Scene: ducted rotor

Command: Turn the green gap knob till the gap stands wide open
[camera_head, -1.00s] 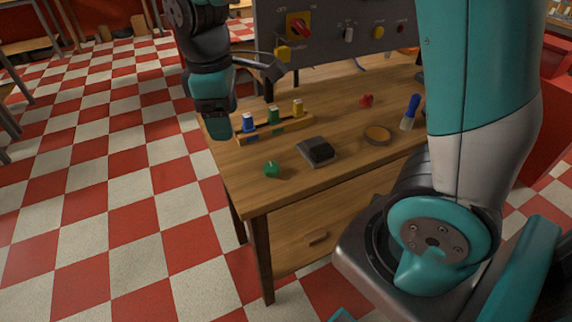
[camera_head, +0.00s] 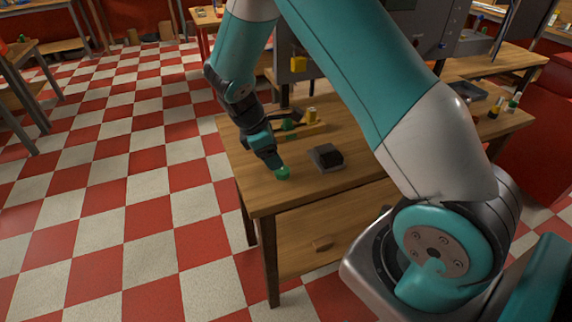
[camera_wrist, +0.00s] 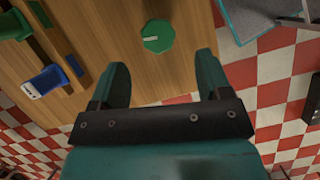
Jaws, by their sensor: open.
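The green gap knob (camera_head: 282,173) sits on the wooden table top near its front left corner. In the wrist view the green knob (camera_wrist: 158,36) is a faceted disc with a white pointer line, which points to the left. My gripper (camera_wrist: 160,75) is open and empty, its two teal fingers spread apart. The knob shows beyond the fingertips, roughly between their lines, and no finger appears to touch it. In the head view my gripper (camera_head: 272,160) points down just behind the knob. No gap or gap scale can be made out.
A dark block on a grey base (camera_head: 326,157) stands right of the knob. The table's left edge is close.

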